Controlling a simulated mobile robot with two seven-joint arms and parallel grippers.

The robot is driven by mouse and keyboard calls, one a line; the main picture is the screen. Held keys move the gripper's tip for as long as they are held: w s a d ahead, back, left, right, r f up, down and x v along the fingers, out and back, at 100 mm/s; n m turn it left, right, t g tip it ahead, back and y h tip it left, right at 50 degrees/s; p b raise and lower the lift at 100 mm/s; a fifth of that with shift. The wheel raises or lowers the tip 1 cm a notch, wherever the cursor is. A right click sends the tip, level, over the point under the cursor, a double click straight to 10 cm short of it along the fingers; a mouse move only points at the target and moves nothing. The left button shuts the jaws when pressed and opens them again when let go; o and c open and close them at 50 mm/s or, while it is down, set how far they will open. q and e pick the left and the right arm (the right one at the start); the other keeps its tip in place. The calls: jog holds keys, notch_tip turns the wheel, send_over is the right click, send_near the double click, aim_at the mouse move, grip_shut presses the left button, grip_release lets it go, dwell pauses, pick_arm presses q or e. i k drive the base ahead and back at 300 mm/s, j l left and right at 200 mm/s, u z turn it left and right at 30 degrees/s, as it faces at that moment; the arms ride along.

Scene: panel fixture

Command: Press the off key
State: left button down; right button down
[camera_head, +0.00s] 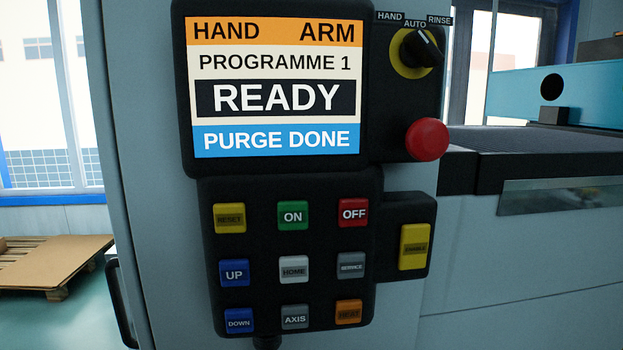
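The off key (353,212) is a red square key marked OFF, at the right end of the top row of the black keypad (262,240). Left of it are the green ON key (293,215) and the yellow RESET key (229,217). Nothing covers the off key. The screen (276,97) above the keypad reads HAND, ARM, PROGRAMME 1, READY and PURGE DONE. Neither of my grippers is in the head view.
A red mushroom button (427,139) and a yellow-ringed rotary switch (420,47) sit right of the screen. A yellow key (414,247) is on a side box right of the keypad. The lower rows hold UP, HOME, SERVICE, DOWN, AXIS and an orange key. A pallet (50,268) lies far left.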

aim_at(352, 212)
jog(key=k+j+z, duration=0.2)
jog(key=j, duration=0.25)
jog(key=k+j+z, duration=0.2)
jog(key=k+j, duration=0.2)
